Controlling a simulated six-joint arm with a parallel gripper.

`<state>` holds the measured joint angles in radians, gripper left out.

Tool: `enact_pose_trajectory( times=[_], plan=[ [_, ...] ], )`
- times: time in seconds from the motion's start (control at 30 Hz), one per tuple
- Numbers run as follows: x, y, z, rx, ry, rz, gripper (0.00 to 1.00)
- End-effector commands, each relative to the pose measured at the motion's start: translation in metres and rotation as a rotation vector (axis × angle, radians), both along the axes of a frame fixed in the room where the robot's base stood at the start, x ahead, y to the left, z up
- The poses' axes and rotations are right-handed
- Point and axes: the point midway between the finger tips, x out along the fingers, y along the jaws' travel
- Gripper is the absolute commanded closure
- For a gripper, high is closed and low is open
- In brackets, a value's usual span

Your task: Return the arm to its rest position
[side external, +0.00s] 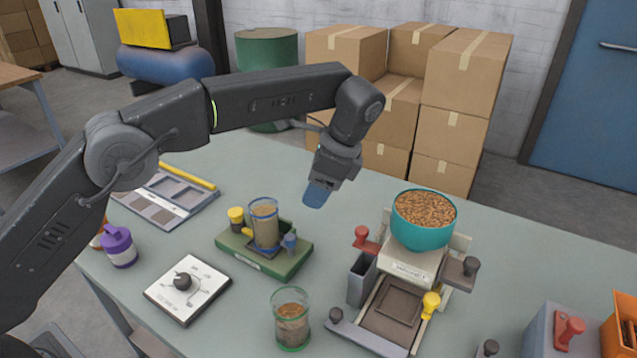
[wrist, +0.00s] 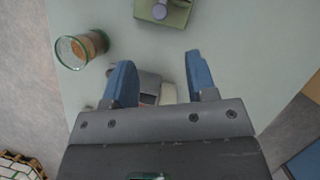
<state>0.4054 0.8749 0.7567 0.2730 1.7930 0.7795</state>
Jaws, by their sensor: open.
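My gripper (side external: 316,194) hangs in the air above the table, behind the green fixture and left of the teal bowl. Its blue fingers show in the wrist view (wrist: 160,82), spread apart with nothing held between them. My arm reaches in from the left and is bent down at the wrist. The green fixture (side external: 262,258) holds a glass jar (side external: 265,225) of tan material. The teal bowl (side external: 424,218), full of brown pellets, sits on top of the filler machine (side external: 405,265).
A green-rimmed jar (side external: 291,320) of pellets stands at the table's front. A white dial panel (side external: 187,288), a purple-lidded container (side external: 119,247) and a compartment tray (side external: 172,195) are at left. An orange bin (side external: 621,325) is at right. Cardboard boxes (side external: 461,110) are stacked behind the table.

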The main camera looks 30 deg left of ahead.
Motion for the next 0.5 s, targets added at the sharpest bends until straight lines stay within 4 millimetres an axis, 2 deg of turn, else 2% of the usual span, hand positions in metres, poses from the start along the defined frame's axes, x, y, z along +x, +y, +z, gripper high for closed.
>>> enact_pose_trajectory(
  times=[0.5],
  plan=[
    [0.0005,-0.0022,0.0059,0.0,0.0,-0.001,0.48]
  ],
)
